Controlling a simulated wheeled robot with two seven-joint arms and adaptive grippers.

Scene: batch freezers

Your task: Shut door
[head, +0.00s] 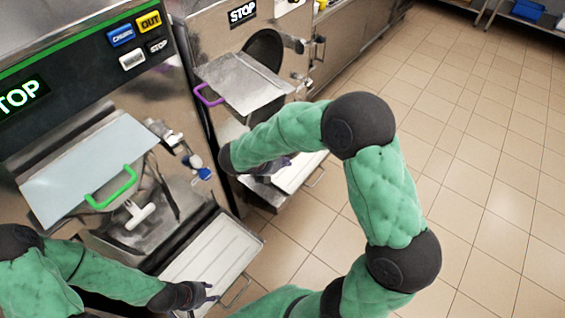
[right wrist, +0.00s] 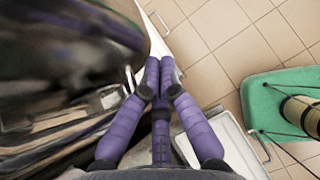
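A batch freezer on the left has a pale flat panel (head: 85,170) with a green handle (head: 111,187). The freezer behind it has a grey metal panel (head: 245,82) with a purple handle (head: 208,94), jutting out from its front beside a dark round part (head: 263,48). Which of these is the task's door, I cannot tell. My left gripper (head: 208,297) is low, by the left freezer's tray; its finger state is unclear. My right gripper (head: 287,161) is below the grey panel, partly hidden by my arm. In the right wrist view its purple fingertips (right wrist: 160,80) are together, with nothing visible between them.
A white tray (head: 208,262) projects below the left freezer, and another tray (head: 303,172) projects below the second one. A spout with a blue end (head: 203,174) sticks out between the freezers. The tiled floor (head: 490,180) is clear at right.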

